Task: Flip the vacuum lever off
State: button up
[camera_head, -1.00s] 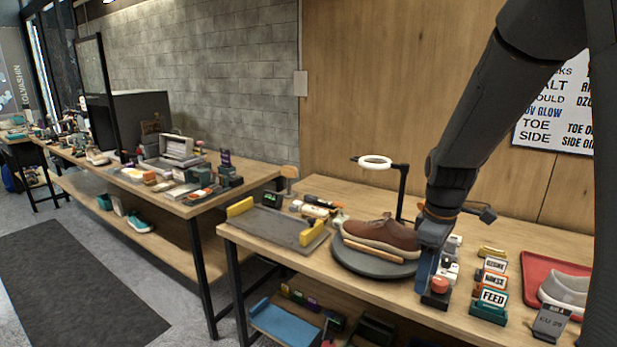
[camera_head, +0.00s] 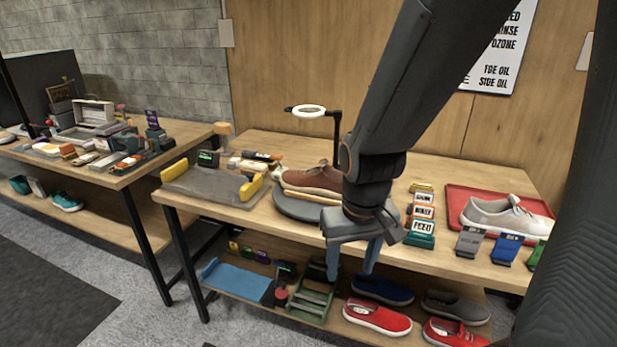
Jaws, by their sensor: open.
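I cannot pick out a vacuum lever for certain in this view. My gripper (camera_head: 351,274) points down in front of the workbench's front edge, right of the round grey turntable (camera_head: 290,207). Its two blue fingers are apart with nothing between them. A brown shoe (camera_head: 312,180) rests on the turntable, partly hidden by my arm. The bench top directly behind my gripper is hidden too.
Small labelled blocks, one reading FEED (camera_head: 421,228), stand right of my gripper. A red tray (camera_head: 458,199) holds a pale shoe (camera_head: 508,217). Shoes, including a red one (camera_head: 377,318), lie on the lower shelf.

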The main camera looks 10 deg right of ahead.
aim_at(279, 157)
jog(key=u, duration=0.35)
jog(key=i, duration=1.1)
jog(key=z, duration=0.3)
